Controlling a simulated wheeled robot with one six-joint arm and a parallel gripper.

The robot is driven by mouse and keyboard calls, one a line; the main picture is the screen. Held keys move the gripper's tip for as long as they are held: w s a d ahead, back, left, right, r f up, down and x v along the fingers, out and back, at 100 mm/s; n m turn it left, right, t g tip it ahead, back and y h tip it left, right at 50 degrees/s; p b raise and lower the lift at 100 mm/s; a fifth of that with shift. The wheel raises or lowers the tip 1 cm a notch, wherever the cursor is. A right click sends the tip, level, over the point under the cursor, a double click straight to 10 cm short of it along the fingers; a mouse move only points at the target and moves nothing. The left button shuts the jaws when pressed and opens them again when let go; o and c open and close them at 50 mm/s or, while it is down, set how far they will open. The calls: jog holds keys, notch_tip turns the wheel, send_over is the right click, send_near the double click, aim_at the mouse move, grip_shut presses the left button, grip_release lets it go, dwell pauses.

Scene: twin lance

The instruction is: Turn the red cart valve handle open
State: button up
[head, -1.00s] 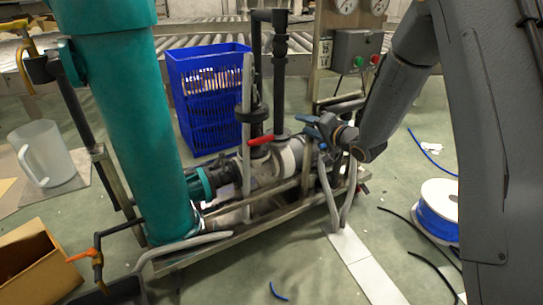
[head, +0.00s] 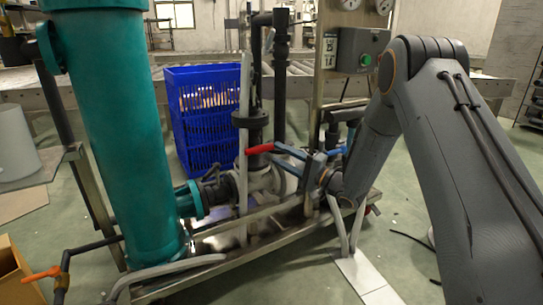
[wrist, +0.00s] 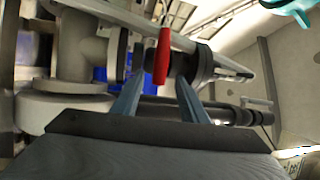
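The red valve handle (head: 260,148) sits on the dark pipework of the cart, just right of the thin grey upright. In the wrist view the red handle (wrist: 163,55) hangs upright between my two blue fingertips. My gripper (head: 276,153) comes in from the right, its fingers reaching left to the handle's right end. In the wrist view my gripper (wrist: 160,66) is open, with a gap visible beside the handle. I cannot tell whether either finger touches it. The valve body below the handle is partly hidden by the fingers.
A large teal cylinder (head: 115,130) stands on the cart's left. A blue crate (head: 205,110) stands behind the pipes. A grey control box (head: 358,50) with a green button is above my wrist. An orange-handled valve (head: 42,273) is at lower left. Open floor lies at the front.

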aim_at(270, 149)
jog(key=shift+b+x, duration=0.95)
jog(key=shift+x, duration=1.25)
grip_shut()
